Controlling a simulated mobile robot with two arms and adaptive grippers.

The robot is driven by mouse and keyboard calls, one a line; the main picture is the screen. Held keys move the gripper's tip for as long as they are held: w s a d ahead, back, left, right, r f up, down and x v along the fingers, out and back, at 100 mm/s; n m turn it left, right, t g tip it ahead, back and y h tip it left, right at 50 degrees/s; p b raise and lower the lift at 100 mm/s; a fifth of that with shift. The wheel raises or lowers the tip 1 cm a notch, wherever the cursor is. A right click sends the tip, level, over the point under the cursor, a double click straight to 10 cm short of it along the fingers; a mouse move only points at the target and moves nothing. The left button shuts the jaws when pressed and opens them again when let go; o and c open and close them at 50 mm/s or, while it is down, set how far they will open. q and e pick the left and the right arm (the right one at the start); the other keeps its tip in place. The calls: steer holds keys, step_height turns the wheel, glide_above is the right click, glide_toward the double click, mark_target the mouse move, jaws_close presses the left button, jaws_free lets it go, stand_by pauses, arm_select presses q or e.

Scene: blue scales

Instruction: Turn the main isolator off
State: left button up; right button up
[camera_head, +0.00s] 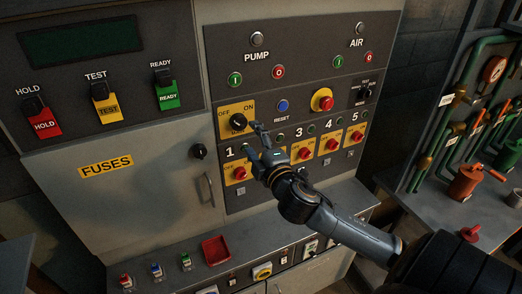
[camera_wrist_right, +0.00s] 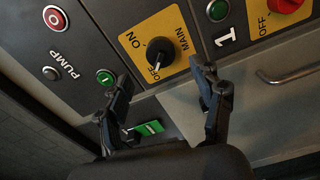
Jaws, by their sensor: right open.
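The main isolator is a black rotary knob (camera_head: 238,121) on a yellow plate marked OFF and ON, on the grey control panel. In the right wrist view the knob (camera_wrist_right: 161,53) shows close up, with ON, OFF and MAIN printed around it. I cannot tell surely which mark it points to. My right gripper (camera_head: 253,141) is open and empty, in front of the panel, a little below and right of the knob. In the right wrist view its fingers (camera_wrist_right: 158,72) stand apart on either side below the knob. My left gripper is not in view.
Red switches (camera_head: 303,153) on yellow plates, numbered 1 to 5, sit right of and below the isolator. A blue reset button (camera_head: 282,105) and a red emergency button (camera_head: 322,100) are nearby. A fuse cabinet (camera_head: 140,200) stands left. A ledge with a red tray (camera_head: 216,250) juts out below.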

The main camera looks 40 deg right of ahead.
steer(key=shift+v, duration=2.5)
steer(key=shift+f, duration=0.1)
